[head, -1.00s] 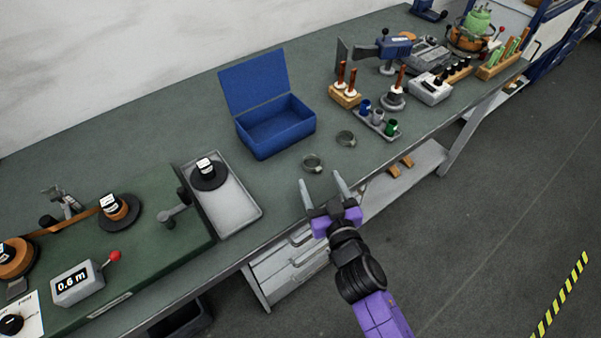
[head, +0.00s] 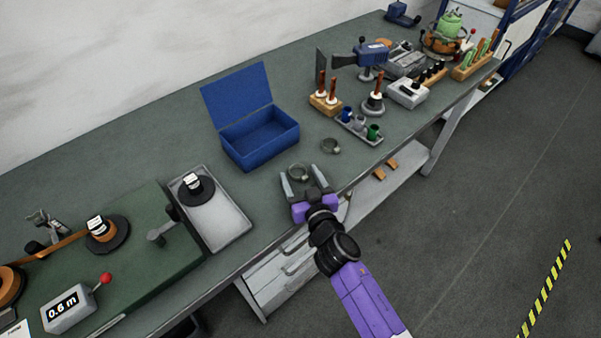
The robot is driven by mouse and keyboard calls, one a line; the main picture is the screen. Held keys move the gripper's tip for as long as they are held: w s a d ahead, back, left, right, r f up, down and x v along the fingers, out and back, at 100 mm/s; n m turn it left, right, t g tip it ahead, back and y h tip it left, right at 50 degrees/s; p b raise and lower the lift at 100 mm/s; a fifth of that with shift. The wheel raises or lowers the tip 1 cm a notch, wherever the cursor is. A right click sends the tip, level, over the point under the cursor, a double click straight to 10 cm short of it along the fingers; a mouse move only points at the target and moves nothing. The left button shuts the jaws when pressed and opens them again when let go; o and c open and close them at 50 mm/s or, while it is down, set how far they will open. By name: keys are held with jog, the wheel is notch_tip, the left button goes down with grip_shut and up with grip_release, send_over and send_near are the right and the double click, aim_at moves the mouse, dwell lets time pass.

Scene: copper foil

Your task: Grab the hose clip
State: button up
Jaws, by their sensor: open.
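Two ring-shaped hose clips lie on the green bench top in the head view. The nearer hose clip (head: 299,172) is just beyond my fingertips, in front of the blue box. The other hose clip (head: 330,146) lies farther right and back. My gripper (head: 301,178) is open, with its two grey fingers apart at the bench's front edge and pointing toward the nearer clip. The fingertips are close to that clip. I cannot tell whether they touch it or how high they are above the bench.
An open blue box (head: 259,137) stands behind the clips. A grey tray (head: 226,224) with a black spool (head: 196,188) is to the left. A small rack of coloured cups (head: 359,129) and a wooden block with copper rods (head: 326,104) are to the right.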

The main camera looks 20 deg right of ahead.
jog(key=shift+w, duration=0.4)
jog(key=c, duration=1.4)
